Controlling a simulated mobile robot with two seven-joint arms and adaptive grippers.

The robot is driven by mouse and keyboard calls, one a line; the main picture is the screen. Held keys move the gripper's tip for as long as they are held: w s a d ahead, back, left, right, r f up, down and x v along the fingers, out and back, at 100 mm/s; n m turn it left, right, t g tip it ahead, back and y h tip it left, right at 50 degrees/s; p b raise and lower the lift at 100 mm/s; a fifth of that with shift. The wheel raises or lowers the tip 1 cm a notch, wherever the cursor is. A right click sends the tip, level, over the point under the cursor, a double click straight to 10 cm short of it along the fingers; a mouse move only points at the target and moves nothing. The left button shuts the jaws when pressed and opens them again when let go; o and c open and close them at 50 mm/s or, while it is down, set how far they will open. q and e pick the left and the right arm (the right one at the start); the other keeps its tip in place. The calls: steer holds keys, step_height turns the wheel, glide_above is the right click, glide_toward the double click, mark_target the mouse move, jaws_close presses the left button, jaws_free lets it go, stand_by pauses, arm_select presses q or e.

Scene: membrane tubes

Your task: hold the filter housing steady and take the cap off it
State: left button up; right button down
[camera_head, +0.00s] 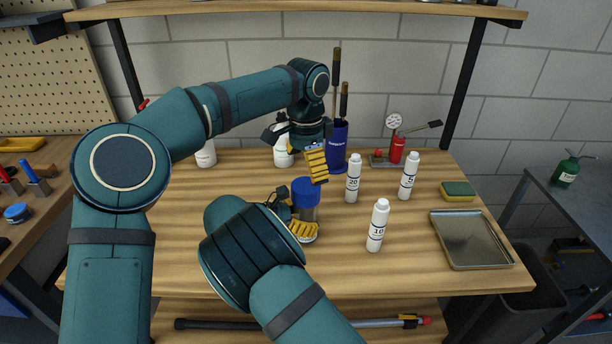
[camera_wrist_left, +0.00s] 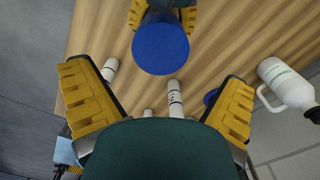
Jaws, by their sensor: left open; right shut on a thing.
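The filter housing (camera_head: 307,213) stands upright on the bench, with a grey body and a blue cap (camera_head: 305,189) on top. The cap shows from above as a blue disc (camera_wrist_left: 160,48) in the left wrist view. My right gripper (camera_head: 291,214) is shut on the housing body, below the cap; its yellow pads partly hide the body. My left gripper (camera_head: 314,163) is open and empty, just above and behind the cap. In the left wrist view its two yellow-padded fingers (camera_wrist_left: 160,78) are wide apart, with the cap beyond their tips.
White bottles marked 20 (camera_head: 353,180), 10 (camera_head: 377,228) and 5 (camera_head: 408,177) stand to the right. A blue tool holder (camera_head: 337,150) and wash bottle (camera_head: 282,152) stand behind. A metal tray (camera_head: 470,240) and sponge (camera_head: 458,191) lie at the right. The bench's left side is mostly clear.

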mark_target(306, 185)
arm_select(q)
steer(key=m, duration=0.7)
steer(key=shift+m, duration=0.3)
steer(key=m, duration=1.2)
steer(key=shift+m, duration=0.3)
steer(key=m, duration=0.7)
steer(key=shift+m, duration=0.3)
steer(key=shift+f, duration=4)
steer(key=c, duration=1.3)
steer(key=n, duration=0.3)
steer(key=shift+r+n, duration=0.1)
steer(key=shift+n, duration=0.2)
